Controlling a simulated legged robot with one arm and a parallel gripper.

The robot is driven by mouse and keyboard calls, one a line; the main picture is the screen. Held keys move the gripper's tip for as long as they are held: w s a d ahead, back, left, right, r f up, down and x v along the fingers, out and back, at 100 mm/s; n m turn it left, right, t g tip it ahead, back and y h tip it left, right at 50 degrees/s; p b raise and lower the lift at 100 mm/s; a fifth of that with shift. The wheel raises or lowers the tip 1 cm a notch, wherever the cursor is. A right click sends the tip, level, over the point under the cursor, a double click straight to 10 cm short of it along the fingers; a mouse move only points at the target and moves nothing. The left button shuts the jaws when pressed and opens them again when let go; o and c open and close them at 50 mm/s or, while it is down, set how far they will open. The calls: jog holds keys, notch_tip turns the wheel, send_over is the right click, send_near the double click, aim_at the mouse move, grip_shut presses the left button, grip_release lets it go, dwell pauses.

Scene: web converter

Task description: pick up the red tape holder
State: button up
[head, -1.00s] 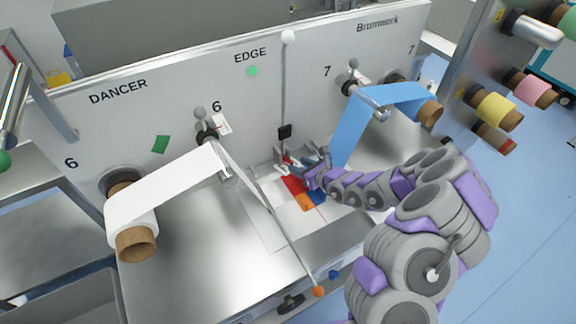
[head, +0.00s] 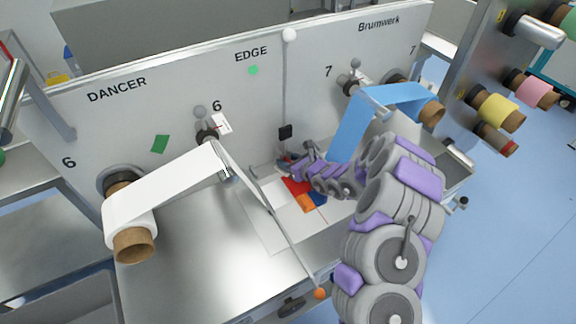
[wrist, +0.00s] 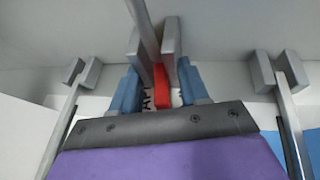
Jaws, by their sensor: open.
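The red tape holder (wrist: 160,84) shows in the wrist view as a narrow upright red piece. In the head view my gripper (head: 287,162) is small at the foot of the panel, largely hidden by my arm. I cannot make out the holder clearly there.
A thin upright rod (head: 286,85) with a black block stands close to my gripper. A blue web (head: 352,125) hangs to the right and a white web (head: 165,183) runs to the left.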

jog(key=shift+c, duration=0.4)
grip_shut()
